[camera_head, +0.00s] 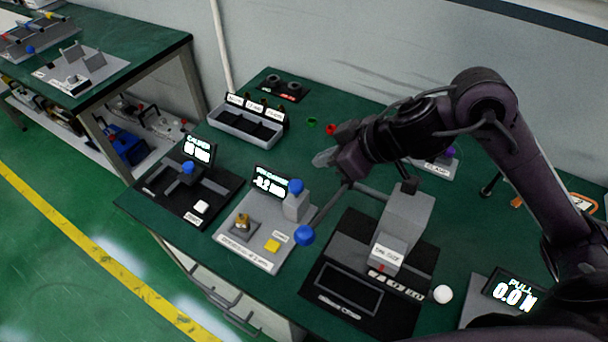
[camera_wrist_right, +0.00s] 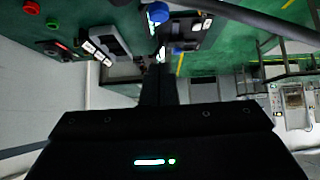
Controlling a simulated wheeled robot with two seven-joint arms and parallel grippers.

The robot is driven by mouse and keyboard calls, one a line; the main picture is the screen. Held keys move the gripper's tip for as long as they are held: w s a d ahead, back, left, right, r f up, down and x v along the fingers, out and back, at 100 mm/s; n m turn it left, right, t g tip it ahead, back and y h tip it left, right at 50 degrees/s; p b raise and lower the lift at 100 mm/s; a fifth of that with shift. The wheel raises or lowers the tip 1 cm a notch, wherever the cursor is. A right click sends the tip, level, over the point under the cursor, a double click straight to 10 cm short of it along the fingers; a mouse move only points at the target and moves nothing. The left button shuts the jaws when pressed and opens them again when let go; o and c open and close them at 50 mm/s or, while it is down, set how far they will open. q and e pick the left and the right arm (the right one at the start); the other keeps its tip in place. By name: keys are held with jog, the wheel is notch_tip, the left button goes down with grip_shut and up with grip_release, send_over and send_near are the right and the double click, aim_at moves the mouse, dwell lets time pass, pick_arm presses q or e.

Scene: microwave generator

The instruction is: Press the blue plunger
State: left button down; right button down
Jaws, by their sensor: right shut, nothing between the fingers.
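Several blue-topped parts show in the head view. A blue cap (camera_head: 295,187) sits upright on a grey block beside a small display. A blue ball (camera_head: 305,235) is at the end of a slanted rod in front of it. A smaller blue knob (camera_head: 188,167) is on the black device at left. The pictures do not settle which one is the plunger. My right gripper (camera_head: 323,158) is shut and empty, above and behind the blue cap and apart from it. In the wrist view its fingers (camera_wrist_right: 159,68) are together, with a blue knob (camera_wrist_right: 157,12) beyond. My left gripper is not in view.
A grey press-like device (camera_head: 405,220) on a black base stands right of the blue ball. A white ball (camera_head: 443,293) and a pull display (camera_head: 512,292) are at the right. A grey bin (camera_head: 243,128) stands behind at left. Green tabletop (camera_head: 265,210) shows between devices.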

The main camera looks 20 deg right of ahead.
send_over(302, 186)
notch_tip(302, 186, down, 4)
notch_tip(302, 186, down, 4)
jog(key=shift+d+r+b, duration=0.1)
jog(key=shift+d+b, duration=0.05)
jog(key=shift+b, duration=0.15)
jog(key=shift+s+f, duration=0.1)
jog(key=shift+f, duration=0.35)
jog(key=shift+s+f, duration=0.1)
jog(key=shift+f, duration=1.1)
